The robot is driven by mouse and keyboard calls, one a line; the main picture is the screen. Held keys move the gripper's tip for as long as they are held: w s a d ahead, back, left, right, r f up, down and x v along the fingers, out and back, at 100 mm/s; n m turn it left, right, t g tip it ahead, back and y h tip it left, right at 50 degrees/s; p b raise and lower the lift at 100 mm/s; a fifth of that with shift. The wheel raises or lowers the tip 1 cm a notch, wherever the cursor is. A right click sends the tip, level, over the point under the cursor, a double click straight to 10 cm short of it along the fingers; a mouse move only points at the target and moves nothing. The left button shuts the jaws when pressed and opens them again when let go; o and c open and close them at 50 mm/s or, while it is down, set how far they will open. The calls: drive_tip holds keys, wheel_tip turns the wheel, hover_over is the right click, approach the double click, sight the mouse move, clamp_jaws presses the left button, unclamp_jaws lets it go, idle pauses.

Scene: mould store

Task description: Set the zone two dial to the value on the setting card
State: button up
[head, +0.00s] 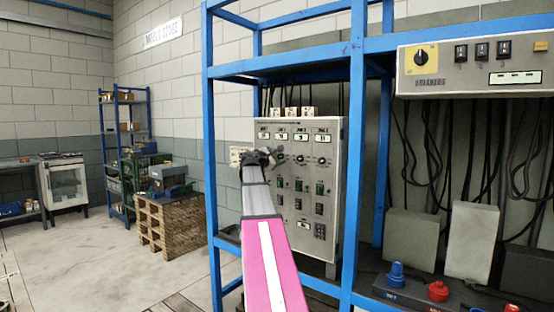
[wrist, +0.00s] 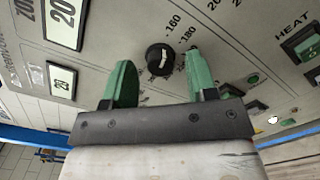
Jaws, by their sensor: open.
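A grey control panel (head: 335,190) stands inside the blue rack, with a row of small displays, dials and switches. In the wrist view a black dial (wrist: 160,59) with a white pointer mark sits on the panel face. Printed numbers 160 and 180 show beside it. My gripper (wrist: 160,72) is open, its two green fingers apart on either side of the dial, with visible gaps. In the head view my gripper (head: 262,157) is at the panel's upper left and hides the dials there. A setting card cannot be made out for certain, nor can the dial's zone number.
Blue rack posts (head: 357,150) stand close right of my arm. A control box (head: 475,65) with a yellow-backed knob hangs at upper right. Other switches (wrist: 300,42) marked HEAT and displays (wrist: 63,22) surround the dial.

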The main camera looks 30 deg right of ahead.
drive_tip(key=c, duration=0.9)
drive_tip(key=shift+m, duration=0.3)
drive_tip(key=m, duration=1.2)
drive_tip(key=shift+m+y, duration=0.3)
drive_tip(key=shift+m, duration=0.1)
drive_tip(key=shift+s, duration=0.1)
drive_tip(key=o, duration=0.9)
